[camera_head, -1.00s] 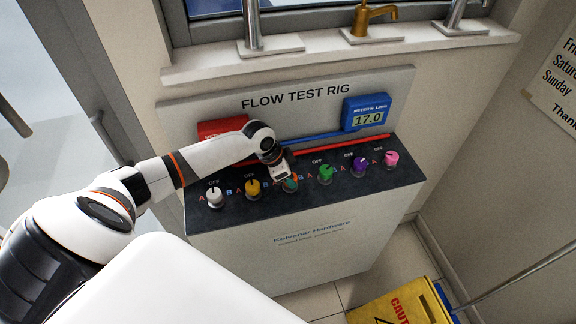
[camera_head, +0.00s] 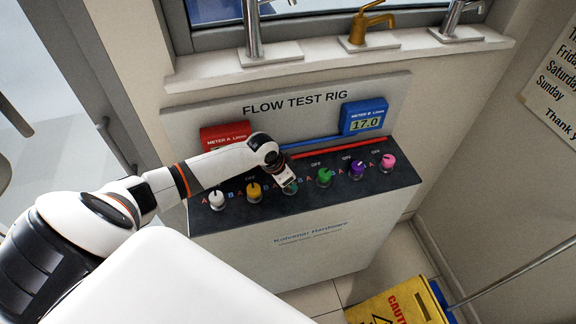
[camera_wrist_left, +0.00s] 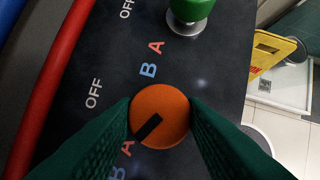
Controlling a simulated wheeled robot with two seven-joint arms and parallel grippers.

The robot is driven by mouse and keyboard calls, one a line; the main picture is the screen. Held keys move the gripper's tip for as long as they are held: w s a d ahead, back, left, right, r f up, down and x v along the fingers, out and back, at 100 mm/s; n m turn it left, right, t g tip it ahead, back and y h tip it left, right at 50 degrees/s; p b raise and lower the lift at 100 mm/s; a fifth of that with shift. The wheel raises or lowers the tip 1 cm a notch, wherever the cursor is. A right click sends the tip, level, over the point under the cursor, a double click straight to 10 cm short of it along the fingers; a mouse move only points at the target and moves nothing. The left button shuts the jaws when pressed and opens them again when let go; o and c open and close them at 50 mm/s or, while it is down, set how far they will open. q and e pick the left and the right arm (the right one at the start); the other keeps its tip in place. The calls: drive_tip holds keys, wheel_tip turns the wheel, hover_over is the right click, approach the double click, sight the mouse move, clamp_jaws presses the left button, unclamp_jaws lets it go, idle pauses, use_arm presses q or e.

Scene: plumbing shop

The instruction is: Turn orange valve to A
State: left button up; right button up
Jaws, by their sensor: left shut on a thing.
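The orange valve (camera_wrist_left: 159,116) is a round knob with a black pointer mark on the rig's dark top. In the left wrist view the pointer is toward the lower left, at the red letter A beside the knob. The OFF label is to its left and a blue B is above it. My left gripper (camera_head: 290,187) is shut on the orange valve, one green finger on each side. In the head view the gripper mostly hides this knob. My right gripper is in neither view.
The yellow valve (camera_head: 253,190) and white valve (camera_head: 216,200) are left of the orange one; the green valve (camera_head: 324,177), purple valve (camera_head: 356,168) and pink valve (camera_head: 388,161) are right. The blue meter (camera_head: 364,116) reads 17.0. The red meter (camera_head: 223,137) is partly hidden by my arm.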

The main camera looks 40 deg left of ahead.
use_arm(q)
drive_tip(key=o, duration=1)
drive_tip(key=shift+r, duration=0.1)
drive_tip(key=shift+s+a+r, duration=0.1)
drive_tip(key=shift+a+r, duration=0.05)
drive_tip(key=shift+r, duration=0.3)
drive_tip(key=b+v, duration=0.3)
drive_tip(key=v, duration=0.8)
drive_tip(key=shift+s, duration=0.1)
